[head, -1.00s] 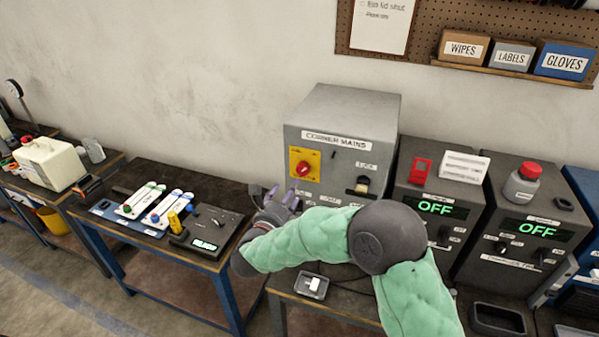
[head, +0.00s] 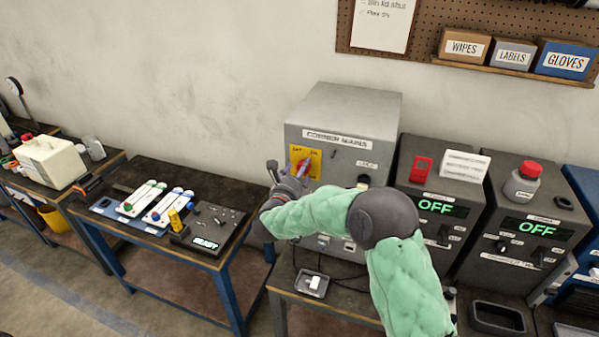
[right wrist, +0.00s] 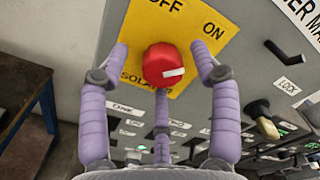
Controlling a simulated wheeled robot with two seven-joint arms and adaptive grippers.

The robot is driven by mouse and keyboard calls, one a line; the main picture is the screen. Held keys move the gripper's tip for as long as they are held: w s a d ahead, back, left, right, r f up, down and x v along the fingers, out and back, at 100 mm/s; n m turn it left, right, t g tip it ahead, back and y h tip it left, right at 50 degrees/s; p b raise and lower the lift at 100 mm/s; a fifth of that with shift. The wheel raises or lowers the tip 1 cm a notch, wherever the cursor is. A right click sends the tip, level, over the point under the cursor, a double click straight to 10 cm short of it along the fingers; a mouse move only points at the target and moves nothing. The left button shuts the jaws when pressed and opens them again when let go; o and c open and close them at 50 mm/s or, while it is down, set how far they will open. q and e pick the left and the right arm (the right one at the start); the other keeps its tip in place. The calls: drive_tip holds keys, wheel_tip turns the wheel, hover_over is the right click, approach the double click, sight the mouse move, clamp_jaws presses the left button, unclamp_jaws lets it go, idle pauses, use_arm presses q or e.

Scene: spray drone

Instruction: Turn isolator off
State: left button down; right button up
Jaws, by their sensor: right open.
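The isolator is a red round knob (right wrist: 160,58) with a white mark on a yellow plate (right wrist: 195,38) lettered OFF and ON. The white mark points right in the right wrist view, on the ON side. The plate (head: 314,154) is on the front of the grey mains cabinet (head: 347,103). My right gripper (head: 288,170) is in front of the knob and partly covers it in the head view. In the right wrist view, its purple fingers (right wrist: 163,68) are open, one each side of the knob and one below. A gap shows between the side fingers and the knob. My left gripper is out of view.
More switches and a lever (right wrist: 262,118) are on the cabinet's front. Two grey units with green OFF displays (head: 436,206) stand to the right. A workbench with switch panels (head: 145,203) stands to the left. A small tray (head: 312,284) lies below.

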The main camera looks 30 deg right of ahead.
drive_tip(key=c, duration=1.1)
